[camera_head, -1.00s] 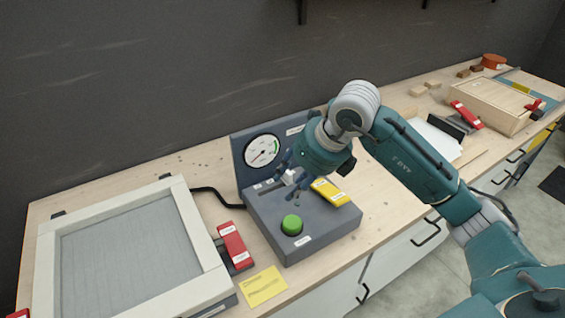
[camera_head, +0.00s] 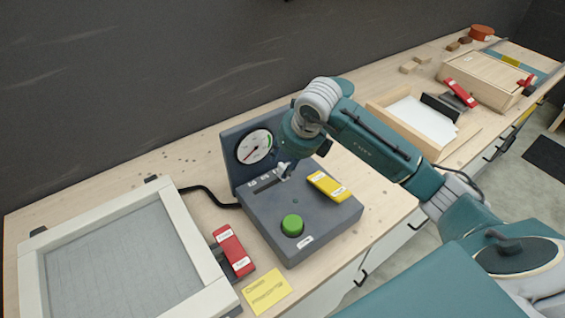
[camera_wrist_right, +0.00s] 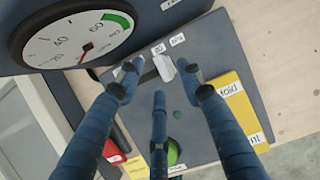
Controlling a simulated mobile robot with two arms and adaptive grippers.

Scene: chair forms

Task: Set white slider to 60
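The white slider (camera_wrist_right: 164,68) sits in a dark slot on the grey control box (camera_head: 308,212); small white number labels line the slot, too small to read surely. In the head view the slider is mostly hidden by my right gripper (camera_head: 284,170). In the wrist view, my right gripper's (camera_wrist_right: 158,72) fingers are spread, with one fingertip on each side of the slider and the third finger below it. Gaps show between fingers and slider. A round dial (camera_head: 254,147) with a red needle and green arc stands behind; it is large in the wrist view (camera_wrist_right: 70,35). My left gripper is out of view.
A green button (camera_head: 292,225) and a yellow labelled block (camera_head: 328,186) are on the box. A red labelled block (camera_head: 233,251), a framed grey panel (camera_head: 118,262) and a yellow note (camera_head: 266,290) lie left and in front. A wooden tray (camera_head: 400,130) stands right.

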